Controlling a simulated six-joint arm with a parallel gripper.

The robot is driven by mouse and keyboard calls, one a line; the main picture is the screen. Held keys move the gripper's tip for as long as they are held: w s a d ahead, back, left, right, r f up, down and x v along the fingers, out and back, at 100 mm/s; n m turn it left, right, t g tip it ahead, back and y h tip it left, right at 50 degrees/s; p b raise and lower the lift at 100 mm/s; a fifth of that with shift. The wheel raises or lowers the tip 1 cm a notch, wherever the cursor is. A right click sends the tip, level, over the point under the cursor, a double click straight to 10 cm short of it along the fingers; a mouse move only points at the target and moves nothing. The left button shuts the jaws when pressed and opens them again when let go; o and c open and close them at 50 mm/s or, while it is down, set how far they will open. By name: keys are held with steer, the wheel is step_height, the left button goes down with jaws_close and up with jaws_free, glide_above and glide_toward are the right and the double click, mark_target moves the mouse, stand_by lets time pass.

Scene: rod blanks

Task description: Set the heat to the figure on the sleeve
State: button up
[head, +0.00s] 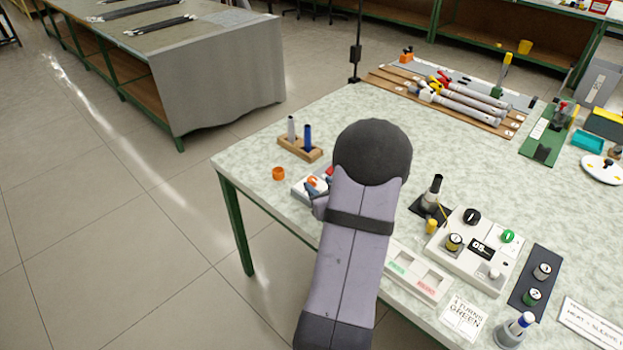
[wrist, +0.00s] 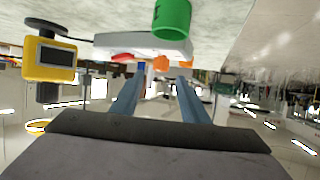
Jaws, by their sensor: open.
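A white control box (head: 465,262) stands at the right of the table in the head view. It has a dark display (head: 482,249) that seems to read 05, a black knob (head: 471,217), a green knob (head: 507,236) and a dark knob with a yellowish top (head: 453,242). Which one sets the heat I cannot tell. No sleeve figure is readable; grey rods (head: 468,105) lie on a board at the back. My gripper (head: 316,196) is partly hidden by my arm, left of the box and apart from it. In the wrist view its fingers (wrist: 160,80) are open, with nothing clearly between them.
A white item with orange and red parts (head: 303,190) is beside my gripper. A wooden block (head: 300,150) holds two upright pieces. A card (head: 463,316) reads "4 turns green"; another card (head: 594,324) seems to mention a sleeve. A labelled two-slot tray (head: 418,270) adjoins the box.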

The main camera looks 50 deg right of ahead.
mark_target(312, 178)
steer(key=shift+p+x, duration=0.3)
steer(key=shift+x, duration=3.3)
steer(key=shift+c, duration=0.2)
jaws_close()
